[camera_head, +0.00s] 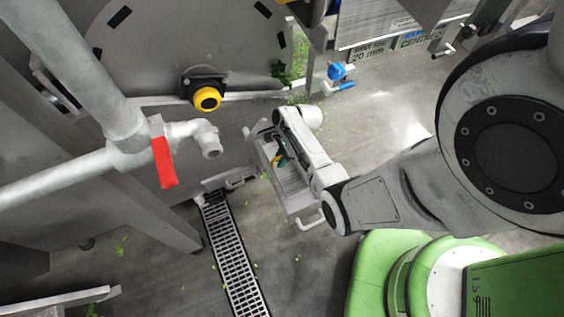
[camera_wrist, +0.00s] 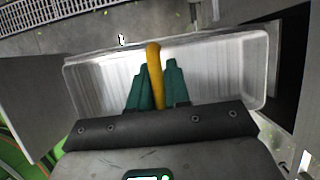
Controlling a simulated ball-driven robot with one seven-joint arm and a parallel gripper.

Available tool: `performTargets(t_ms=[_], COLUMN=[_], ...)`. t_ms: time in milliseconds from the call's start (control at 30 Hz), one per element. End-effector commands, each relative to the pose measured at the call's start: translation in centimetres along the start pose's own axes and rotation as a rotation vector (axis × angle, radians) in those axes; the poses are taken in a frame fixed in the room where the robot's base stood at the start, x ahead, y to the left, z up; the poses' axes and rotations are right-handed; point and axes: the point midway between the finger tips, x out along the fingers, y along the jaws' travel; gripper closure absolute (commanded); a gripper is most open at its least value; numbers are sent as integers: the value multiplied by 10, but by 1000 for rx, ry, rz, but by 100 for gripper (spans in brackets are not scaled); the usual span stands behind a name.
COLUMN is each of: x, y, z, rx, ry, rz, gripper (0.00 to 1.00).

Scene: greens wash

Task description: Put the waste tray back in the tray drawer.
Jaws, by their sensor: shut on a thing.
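The waste tray (camera_wrist: 95,85) is a pale, shallow open box that fills the middle of the wrist view. A yellow handle (camera_wrist: 155,75) stands up over it. My gripper (camera_wrist: 154,82) has green fingers on both sides of this handle and is shut on it. In the head view, my gripper (camera_head: 281,160) is low beside the grey machine, with the tray (camera_head: 291,185) under it, partly hidden by my arm. Grey walls flank the tray in the wrist view. I cannot tell whether the tray rests in the drawer or hangs just above it.
A floor drain grate (camera_head: 232,255) runs just left of the tray. A pipe with a red valve lever (camera_head: 163,162) and a yellow-ringed button (camera_head: 207,98) are at the left. A blue valve (camera_head: 338,72) is behind. Green scraps lie on the floor.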

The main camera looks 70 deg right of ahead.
Motion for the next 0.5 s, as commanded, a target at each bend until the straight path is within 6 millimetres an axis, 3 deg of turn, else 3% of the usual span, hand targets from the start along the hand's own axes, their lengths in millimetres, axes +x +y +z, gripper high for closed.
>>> performTargets(t_ms=[33,133,500], x=[12,24,28], y=[0,0,0], z=[-8,-13,-14], rx=[5,5,3], ry=[1,1,1], rz=[0,-1,-1], gripper=[100,100,100])
